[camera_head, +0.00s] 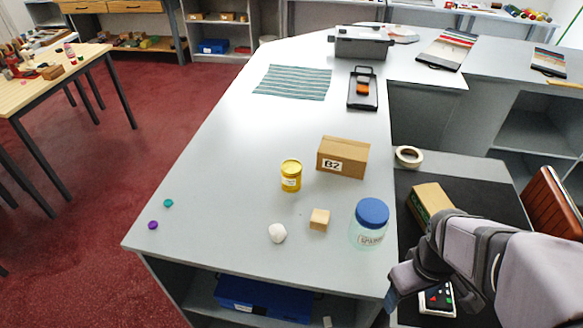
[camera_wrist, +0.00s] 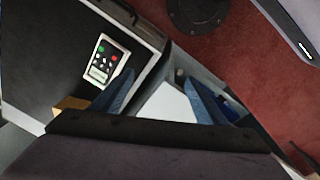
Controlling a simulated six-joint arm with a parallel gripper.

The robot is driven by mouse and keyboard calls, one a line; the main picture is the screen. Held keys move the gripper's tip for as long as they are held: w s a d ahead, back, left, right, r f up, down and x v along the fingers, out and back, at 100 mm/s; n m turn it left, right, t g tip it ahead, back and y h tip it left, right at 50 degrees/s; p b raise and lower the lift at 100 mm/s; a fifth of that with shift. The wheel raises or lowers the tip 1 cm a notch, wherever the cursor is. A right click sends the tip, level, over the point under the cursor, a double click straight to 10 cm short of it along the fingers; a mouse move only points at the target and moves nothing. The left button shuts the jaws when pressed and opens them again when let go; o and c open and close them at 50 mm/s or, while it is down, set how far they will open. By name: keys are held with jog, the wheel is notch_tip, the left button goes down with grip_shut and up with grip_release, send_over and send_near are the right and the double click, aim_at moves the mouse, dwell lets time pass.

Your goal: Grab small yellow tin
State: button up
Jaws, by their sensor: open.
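The small yellow tin (camera_head: 291,176) stands upright on the grey counter (camera_head: 215,185) in the head view, left of the cardboard box marked B2 (camera_head: 343,157). It has a yellow lid and a pale label. The tin does not show in the wrist view.
A white ball (camera_head: 277,233), a wooden block (camera_head: 320,219) and a blue-lidded jar (camera_head: 370,224) stand in front of the tin. A tape roll (camera_head: 408,156) lies right of the box. Two small caps lie at left.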

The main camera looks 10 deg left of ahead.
aim_at(290, 183)
jog(key=w+r+n+t+p, duration=0.25)
jog(key=w+r, duration=0.35)
jog(key=w, duration=0.4)
jog(key=w+r+n+t+p, duration=0.1)
jog(key=w+r+t+p, duration=0.3)
jog(key=w+r, duration=0.5)
jog(key=w+a+f+m+t+y+b, duration=0.1)
jog(key=w+a+f, duration=0.1)
jog(key=a, duration=0.7)
jog(key=w+a+f+m+t+y+b, duration=0.1)
jog(key=w+a+f, duration=0.1)
jog(key=a+f, duration=0.3)
jog(key=w+a+f+m+t+y+b, duration=0.1)
jog(key=a+f, duration=0.3)
jog(key=a, duration=0.9)
jog(key=shift+w+m+t+y, duration=0.4)
jog(key=shift+m+t+y, duration=0.05)
jog(key=shift+y, duration=0.15)
jog(key=a+f, duration=0.1)
jog(key=s+a+f+m+t+b, duration=0.1)
jog(key=a, duration=0.1)
jog(key=shift+f, duration=0.1)
jog(key=shift+s+a+f+m+t+h+b, duration=0.1)
jog(key=shift+a+f+m+t+h+b, duration=0.15)
jog(key=shift+m, duration=0.2)
jog(key=shift+s+a+f+m+t+h+b, duration=0.15)
jog(key=shift+f+m+t+h, duration=0.1)
jog(key=shift+m+t, duration=0.15)
jog(key=shift+w+d, duration=0.15)
